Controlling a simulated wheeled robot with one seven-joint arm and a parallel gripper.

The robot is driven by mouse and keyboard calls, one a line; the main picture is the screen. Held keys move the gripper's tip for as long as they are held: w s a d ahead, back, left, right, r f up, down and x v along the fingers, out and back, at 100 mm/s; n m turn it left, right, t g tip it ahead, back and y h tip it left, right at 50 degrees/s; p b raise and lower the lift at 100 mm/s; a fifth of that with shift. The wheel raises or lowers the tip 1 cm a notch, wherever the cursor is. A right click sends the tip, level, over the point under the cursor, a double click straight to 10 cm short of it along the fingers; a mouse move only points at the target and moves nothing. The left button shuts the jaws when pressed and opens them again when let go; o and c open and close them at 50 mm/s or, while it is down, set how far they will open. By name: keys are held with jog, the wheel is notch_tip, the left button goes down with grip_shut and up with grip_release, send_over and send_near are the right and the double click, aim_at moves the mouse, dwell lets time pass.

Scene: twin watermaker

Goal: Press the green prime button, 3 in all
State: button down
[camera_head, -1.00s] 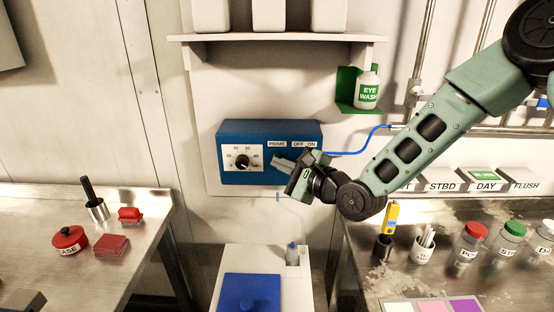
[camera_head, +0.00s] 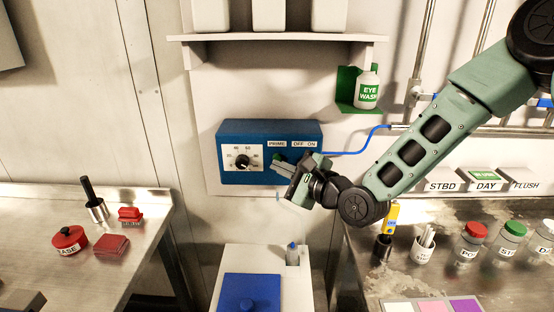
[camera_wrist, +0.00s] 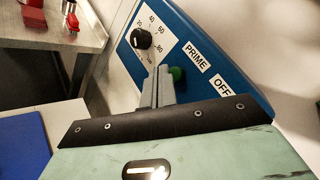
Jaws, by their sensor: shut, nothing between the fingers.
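The blue control box (camera_head: 229,133) hangs on the wall panel, with a dial (camera_head: 242,162) and labels PRIME, OFF and ON. The green prime button (camera_head: 278,158) shows below the PRIME label, partly hidden by my gripper. It also shows in the wrist view (camera_wrist: 178,74), just right of my fingers. My gripper (camera_head: 279,167) is shut and empty, with its fingertips close in front of and slightly below the button. In the wrist view the closed fingers (camera_wrist: 157,72) point at the box face; I cannot tell whether they touch it. The part below OFF and ON is hidden by my gripper.
A shelf (camera_head: 280,39) with white containers is above, and an eye wash bottle (camera_head: 367,88) is at its right. A blue hose (camera_head: 362,146) leaves the box's right side. A white unit with a blue lid (camera_head: 250,290) stands below. Steel benches flank both sides.

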jog(key=shift+s, duration=0.1)
jog(key=s, duration=0.4)
jog(key=shift+s+a, duration=0.1)
jog(key=shift+s, duration=0.3)
dwell(2.4)
